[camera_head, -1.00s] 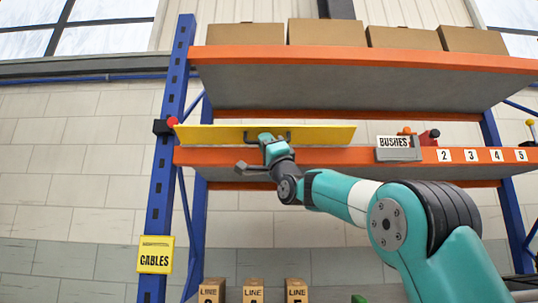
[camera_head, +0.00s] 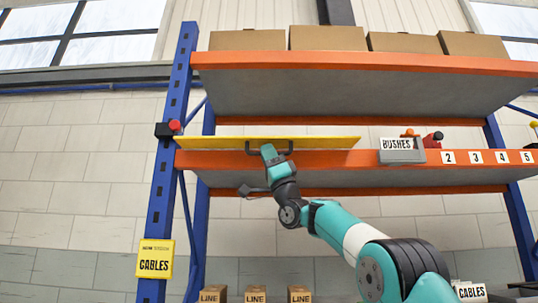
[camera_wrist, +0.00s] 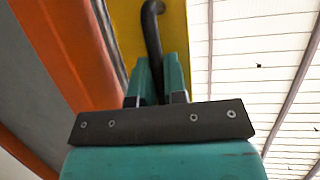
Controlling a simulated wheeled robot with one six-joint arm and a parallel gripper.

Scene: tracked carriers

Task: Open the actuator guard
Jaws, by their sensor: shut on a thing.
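The actuator guard (camera_head: 215,143) is a long yellow panel along the middle orange shelf edge, at the rack's left. It shows as a thin strip, so it looks tilted well over from upright. Its black bar handle (camera_head: 290,149) is at its middle. My gripper (camera_head: 268,151) is shut on this handle. In the wrist view, the two teal fingers (camera_wrist: 158,78) close around the dark handle (camera_wrist: 152,30), with the yellow guard (camera_wrist: 124,25) behind. Whatever is behind the guard is hidden.
A red button on a black box (camera_head: 174,126) is on the blue left post. The orange upper shelf (camera_head: 360,62) passes above and carries cartons. A BUSHES bin (camera_head: 402,155) stands right of the guard. A yellow CABLES sign (camera_head: 155,258) hangs lower left.

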